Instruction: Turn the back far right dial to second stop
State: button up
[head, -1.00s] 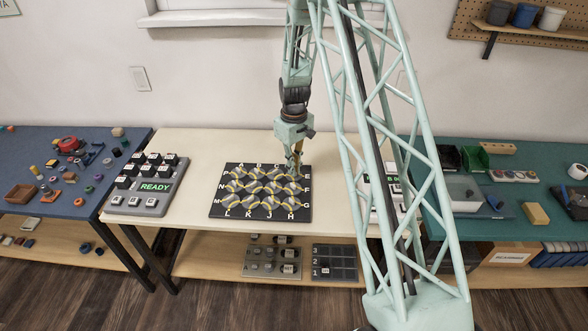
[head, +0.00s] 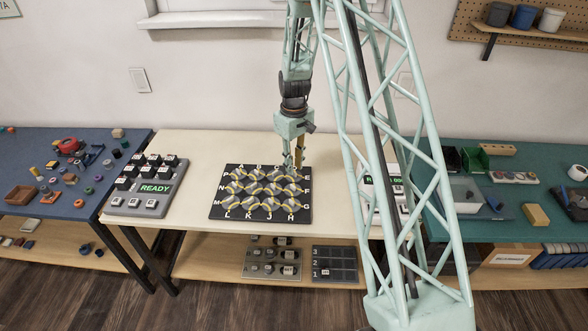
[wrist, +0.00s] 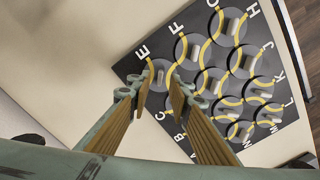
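The black board (head: 217,214) lies on the middle table and carries rows of round grey dials with yellow curved stripes and white letters around the edge. The back far right dial (wrist: 160,76), by the letter E, shows in the wrist view between my fingertips; its grey handle is small there. In the head view my gripper hides most of it. My gripper (head: 296,166) points down over the board's back right corner. In the wrist view my gripper (wrist: 162,72) is open, its two yellow-padded fingers apart around the dial's handle. I cannot tell whether they touch it.
A grey keypad with a READY display (head: 155,188) stands left of the board. Another panel (head: 370,182) stands to the right, partly behind my arm's lattice. A numbered tray (head: 334,254) sits on the lower shelf. Bare tabletop lies around the board.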

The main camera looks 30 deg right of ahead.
notch_tip(320, 180, up, 9)
jog(key=shift+r, duration=0.15)
dwell(0.4)
dwell(0.4)
notch_tip(320, 180, up, 18)
jog(key=t, duration=0.1)
send_over(293, 177)
jog(key=s+a, duration=0.7)
jog(key=s, duration=0.1)
jog(key=s+a+r+m+t, duration=0.1)
jog(key=s+a+r, duration=0.5)
jog(key=s+r, duration=0.5)
jog(key=s+a+r, duration=0.2)
jog(key=s, duration=0.7)
jog(key=s+a+r+m+t, duration=0.1)
jog(key=s+a+r, duration=0.1)
jog(key=s, duration=0.8)
jog(key=s+a+r+t, duration=0.1)
jog(key=s+a+r, duration=0.1)
jog(key=s, duration=0.7)
jog(key=shift+s+a+m, duration=0.25)
jog(key=shift+a+m, duration=0.15)
jog(key=shift+a, duration=0.45)
jog(key=shift+w+r, duration=0.1)
